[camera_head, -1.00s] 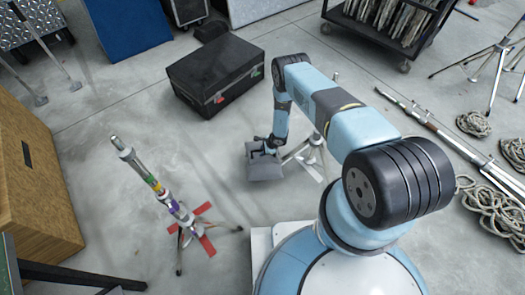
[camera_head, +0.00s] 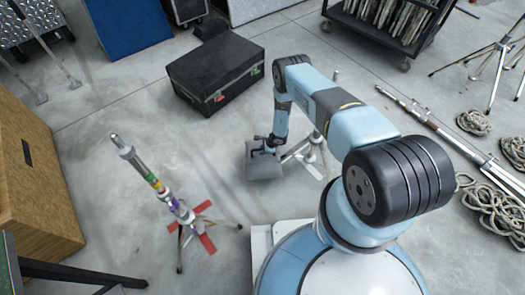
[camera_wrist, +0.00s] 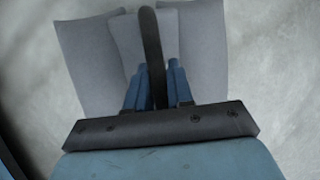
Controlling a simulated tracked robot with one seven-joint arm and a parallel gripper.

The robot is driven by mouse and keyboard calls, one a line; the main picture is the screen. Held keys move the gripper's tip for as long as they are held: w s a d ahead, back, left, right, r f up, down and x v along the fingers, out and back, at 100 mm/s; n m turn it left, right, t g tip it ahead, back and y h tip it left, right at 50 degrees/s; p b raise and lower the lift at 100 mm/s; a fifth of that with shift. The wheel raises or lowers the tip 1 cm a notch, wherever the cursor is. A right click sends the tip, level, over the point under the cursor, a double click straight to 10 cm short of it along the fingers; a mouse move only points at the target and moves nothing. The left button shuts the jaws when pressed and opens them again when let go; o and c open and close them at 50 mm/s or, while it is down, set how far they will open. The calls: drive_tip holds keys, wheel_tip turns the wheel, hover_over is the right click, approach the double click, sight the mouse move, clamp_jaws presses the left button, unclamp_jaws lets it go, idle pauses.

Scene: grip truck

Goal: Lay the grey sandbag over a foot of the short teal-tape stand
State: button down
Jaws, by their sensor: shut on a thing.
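The grey sandbag (camera_head: 265,168) hangs from my gripper (camera_head: 262,147), left of a partly hidden stand (camera_head: 312,157). In the wrist view, my gripper (camera_wrist: 152,85) is shut on the bag's dark strap, with the two side lobes of the sandbag (camera_wrist: 88,65) spread on either side. My arm covers much of that stand's post; its legs show beside the bag, and no teal tape is visible on it. Another stand (camera_head: 157,187) with several coloured tape bands stands to the left. I cannot tell the bag's height above the floor.
Red tape (camera_head: 205,242) marks the floor under the left stand. A black case (camera_head: 215,72) lies behind the bag. A wooden box (camera_head: 35,170) is at far left. Coiled ropes (camera_head: 495,208) and a long pole (camera_head: 440,130) lie at right. Floor between the left stand and bag is clear.

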sight(264, 156)
drive_tip(key=shift+w+f, duration=0.1)
drive_tip(key=shift+f, duration=2.4)
idle(0.6)
drive_tip(key=c, duration=0.9)
unclamp_jaws()
drive_tip(key=shift+c, duration=0.2)
drive_tip(key=shift+s+f, duration=0.1)
drive_tip(key=shift+s, duration=0.15)
drive_tip(key=shift+w+d+r, duration=0.1)
drive_tip(key=shift+d+r, duration=0.05)
drive_tip(key=shift+r, duration=0.25)
drive_tip(key=v, duration=1.3)
